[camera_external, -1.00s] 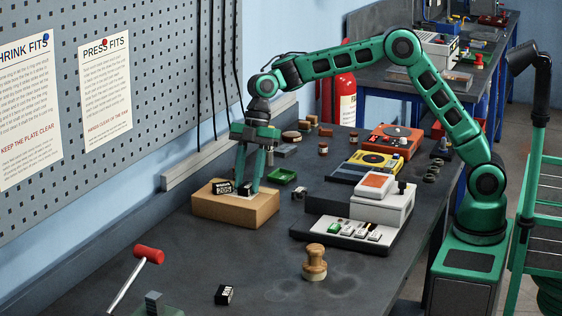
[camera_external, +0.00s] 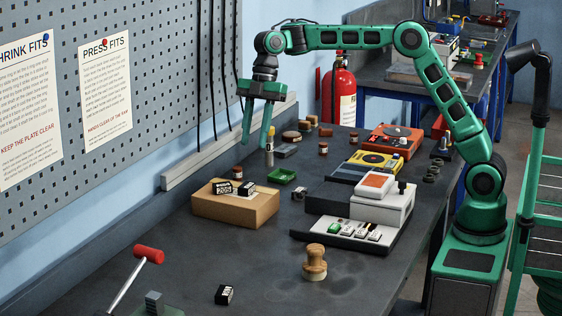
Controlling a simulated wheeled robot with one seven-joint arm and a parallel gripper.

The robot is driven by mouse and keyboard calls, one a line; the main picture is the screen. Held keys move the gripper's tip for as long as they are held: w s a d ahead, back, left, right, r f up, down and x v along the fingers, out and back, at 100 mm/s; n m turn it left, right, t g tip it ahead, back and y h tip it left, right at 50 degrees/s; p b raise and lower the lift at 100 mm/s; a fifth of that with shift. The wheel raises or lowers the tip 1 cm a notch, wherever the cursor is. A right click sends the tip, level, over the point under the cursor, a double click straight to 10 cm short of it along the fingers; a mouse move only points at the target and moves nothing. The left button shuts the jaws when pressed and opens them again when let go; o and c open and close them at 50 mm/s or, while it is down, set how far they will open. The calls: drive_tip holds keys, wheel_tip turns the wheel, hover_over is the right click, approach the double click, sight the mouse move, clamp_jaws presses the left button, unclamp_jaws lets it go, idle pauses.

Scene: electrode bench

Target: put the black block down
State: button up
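A black block with a white top (camera_external: 246,189) rests on the tan box (camera_external: 232,212), on the right part of its top. Another black block with white lettering (camera_external: 223,188) stands on the same box just to its left. A third black block with white markings (camera_external: 224,294) lies on the bench near the front. My gripper (camera_external: 256,145) is open and empty. It hangs above and behind the box, with its fingers pointing down and apart, clear of the blocks.
A green tray (camera_external: 281,176) lies right of the box. A wooden-handled stamp (camera_external: 315,262) and a red-knobbed lever (camera_external: 148,254) stand nearer the front. The bench between them is mostly clear.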

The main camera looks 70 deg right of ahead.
drive_tip(key=shift+d, duration=0.1)
drive_tip(key=s+d+f+m+h, duration=0.1)
drive_tip(key=s+d+m, duration=0.4)
drive_tip(key=d, duration=0.4)
drive_tip(key=s+d+m+h, duration=0.1)
drive_tip(key=s+d+m, duration=0.3)
drive_tip(key=s+d, duration=0.3)
drive_tip(key=s+d+f+m+h, duration=0.15)
drive_tip(key=s+d+m, duration=0.3)
drive_tip(key=d, duration=0.55)
drive_tip(key=s+d+f+m, duration=0.3)
drive_tip(key=s+d, duration=0.1)
drive_tip(key=s, duration=0.5)
drive_tip(key=s+d+f+m, duration=0.3)
drive_tip(key=s+d+m, duration=0.1)
drive_tip(key=s, duration=0.6)
drive_tip(key=s+d+f+m+h, duration=0.1)
drive_tip(key=s+d+f+m, duration=0.2)
drive_tip(key=s, duration=0.6)
drive_tip(key=shift+s+d+f+m, duration=0.15)
drive_tip(key=shift+d+m, duration=0.1)
drive_tip(key=shift+d, duration=0.2)
drive_tip(key=shift+s+d+m, duration=0.15)
drive_tip(key=shift+d+m, duration=0.05)
drive_tip(key=shift+d, duration=0.25)
